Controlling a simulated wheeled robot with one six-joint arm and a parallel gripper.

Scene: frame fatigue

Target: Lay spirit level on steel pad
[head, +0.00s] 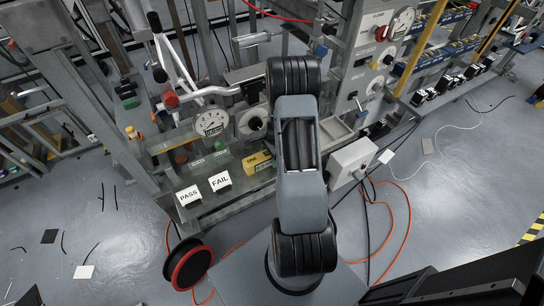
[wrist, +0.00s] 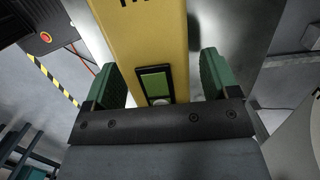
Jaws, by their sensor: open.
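In the wrist view, the yellow spirit level (wrist: 145,35) with a green vial window runs between the two green finger pads of my gripper (wrist: 160,78). The jaws are open, one pad on each side of it, with a visible gap at the right pad. Its far end runs out of the picture. In the head view my arm hides the gripper. A yellow block with dark lettering (head: 258,161) shows left of the arm; I cannot tell whether it is the level. A bare grey surface (wrist: 235,35) lies beside the level; I cannot tell whether it is the steel pad.
PASS (head: 189,195) and FAIL (head: 220,181) signs stand at the bench front. A round gauge (head: 212,123) and a red knob (head: 170,100) stand behind them. A grey box (head: 352,163) is right of my arm. A cable reel (head: 190,265) and orange hoses lie on the floor.

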